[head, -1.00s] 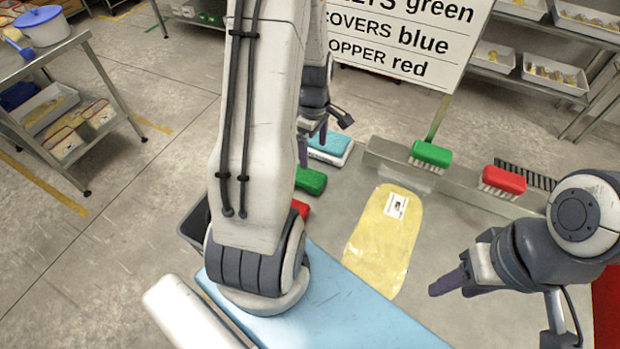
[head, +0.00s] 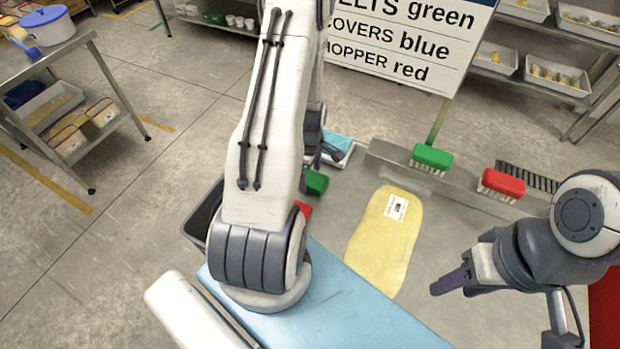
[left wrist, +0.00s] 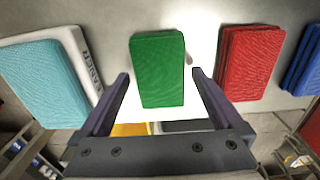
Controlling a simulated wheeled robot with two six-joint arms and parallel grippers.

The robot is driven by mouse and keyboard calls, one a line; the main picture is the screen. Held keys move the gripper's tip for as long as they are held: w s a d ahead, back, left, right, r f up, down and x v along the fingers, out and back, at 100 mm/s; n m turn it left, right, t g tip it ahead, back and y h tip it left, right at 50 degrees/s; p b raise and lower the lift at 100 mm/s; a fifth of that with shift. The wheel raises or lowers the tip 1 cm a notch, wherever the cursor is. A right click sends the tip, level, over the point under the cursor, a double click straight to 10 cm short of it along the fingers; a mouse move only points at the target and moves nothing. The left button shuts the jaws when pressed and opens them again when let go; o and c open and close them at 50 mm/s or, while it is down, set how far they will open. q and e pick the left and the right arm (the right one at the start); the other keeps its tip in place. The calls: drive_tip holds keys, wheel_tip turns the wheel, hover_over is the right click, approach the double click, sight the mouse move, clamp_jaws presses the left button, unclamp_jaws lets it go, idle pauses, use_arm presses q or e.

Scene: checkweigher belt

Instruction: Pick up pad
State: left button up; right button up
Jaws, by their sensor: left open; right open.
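A green pad (head: 315,183) lies in the row left of the yellow sheet. In the left wrist view the green pad (left wrist: 158,68) sits between the two fingertips, with a gap to each finger. My left gripper (head: 320,158) is open and empty above the far end of that pad, partly hidden by my arm in the head view. A red pad (head: 302,208) also shows in the left wrist view (left wrist: 249,62). A teal pad (left wrist: 45,82) lies on a white block, and a blue pad (left wrist: 304,62) is at the right. My right gripper (head: 452,287) is open and empty over the table.
A yellow sheet (head: 384,240) with a label lies on the metal table. A green brush (head: 432,156) and a red brush (head: 503,182) stand by the raised back edge. A dark bin (head: 200,215) is left of my left arm. A sign (head: 405,45) stands behind.

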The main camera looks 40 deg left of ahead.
sight(310, 177)
use_arm(q)
drive_tip(key=shift+f, duration=0.1)
drive_tip(key=shift+c, duration=0.3)
drive_tip(key=c, duration=1.2)
drive_tip(key=shift+o, duration=0.2)
drive_tip(key=shift+r, duration=0.6)
wheel_tip(310, 177, up, 2)
drive_tip(key=shift+w+r+b, duration=0.1)
drive_tip(key=shift+r+b, duration=0.15)
drive_tip(key=shift+b, duration=0.25)
drive_tip(key=s+d+r+b, duration=0.1)
drive_tip(key=s+d+r, duration=0.1)
drive_tip(key=d+r, duration=0.5)
drive_tip(key=d, duration=0.4)
drive_tip(key=shift+d+r+b, duration=0.2)
drive_tip(key=shift+d+b, duration=0.1)
drive_tip(key=shift+b, duration=0.05)
